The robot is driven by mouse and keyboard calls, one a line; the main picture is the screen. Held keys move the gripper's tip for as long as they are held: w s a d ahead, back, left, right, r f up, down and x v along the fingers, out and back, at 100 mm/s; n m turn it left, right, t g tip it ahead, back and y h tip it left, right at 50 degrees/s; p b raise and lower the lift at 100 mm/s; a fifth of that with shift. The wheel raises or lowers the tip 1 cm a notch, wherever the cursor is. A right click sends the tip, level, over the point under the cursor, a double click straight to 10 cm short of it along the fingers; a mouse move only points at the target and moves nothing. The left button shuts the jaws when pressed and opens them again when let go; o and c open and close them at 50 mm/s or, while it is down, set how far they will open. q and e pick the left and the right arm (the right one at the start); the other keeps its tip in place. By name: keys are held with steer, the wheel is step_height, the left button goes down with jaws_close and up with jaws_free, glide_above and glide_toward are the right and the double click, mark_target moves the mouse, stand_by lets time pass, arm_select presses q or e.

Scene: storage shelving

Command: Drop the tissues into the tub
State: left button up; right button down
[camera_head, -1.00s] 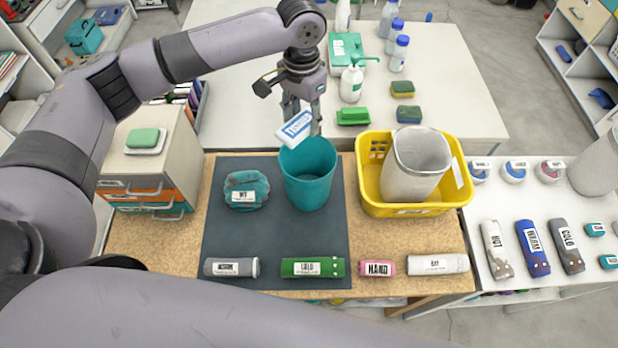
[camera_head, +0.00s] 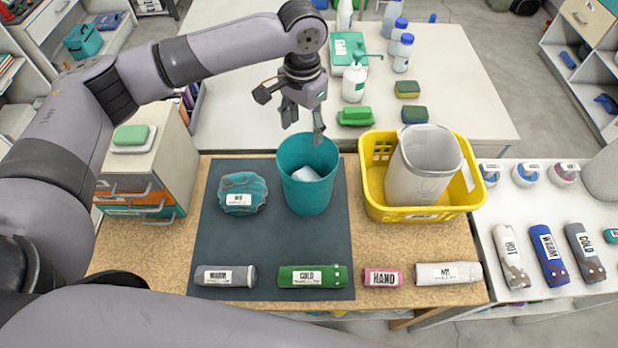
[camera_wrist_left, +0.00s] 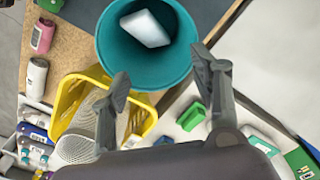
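The teal tub (camera_head: 308,188) stands upright at the back of the dark mat (camera_head: 235,255). The white tissues pack (camera_head: 305,173) lies inside it, partly hidden by the tub's wall. In the left wrist view the pack (camera_wrist_left: 146,29) lies tilted inside the tub (camera_wrist_left: 150,70). My left gripper (camera_head: 303,122) is above the tub's back rim, with its fingers spread and nothing between them. The left wrist view also shows the open, empty fingers (camera_wrist_left: 167,88). My right gripper is not in view.
A yellow basket (camera_head: 425,213) holding a grey bin (camera_head: 424,165) stands right of the tub. A teal bundle (camera_head: 243,192) lies to its left. Several labelled rolls, including a green one (camera_head: 314,277), line the front. Bottles and sponges stand on the white table (camera_head: 440,90) behind.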

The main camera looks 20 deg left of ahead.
arm_select(q)
steer(key=shift+o, duration=1)
step_height(320, 180, up, 12)
steer(key=shift+f, duration=0.1)
